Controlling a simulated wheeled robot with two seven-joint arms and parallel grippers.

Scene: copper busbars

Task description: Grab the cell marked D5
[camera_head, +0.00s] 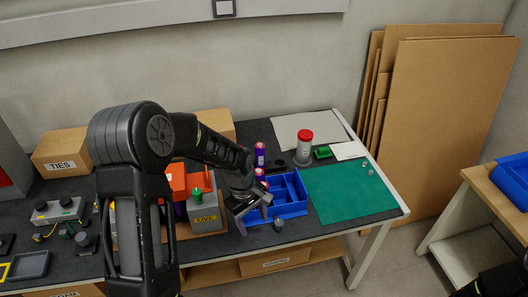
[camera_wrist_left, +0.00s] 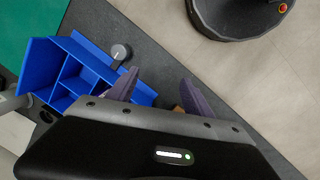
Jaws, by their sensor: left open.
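Two purple cells with pinkish-red tops, an upper cell (camera_head: 260,154) and a lower cell (camera_head: 260,175), stand behind the blue divided tray in the head view. Their markings are too small to read, so I cannot tell which is D5. My left gripper (camera_head: 254,212) is open and empty, over the front left part of the blue tray (camera_head: 292,212). In the left wrist view the open fingers (camera_wrist_left: 160,92) have nothing between them, and the tray (camera_wrist_left: 38,62) lies to their left. The cells do not show there.
A small grey knob-like piece (camera_head: 278,224) sits at the tray's front. A red-capped jar (camera_head: 304,148), a green block (camera_head: 322,152) and a green mat (camera_head: 350,192) lie to the right. Grey and orange equipment (camera_head: 204,212) stands left of the gripper. Cardboard sheets (camera_head: 450,130) lean behind.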

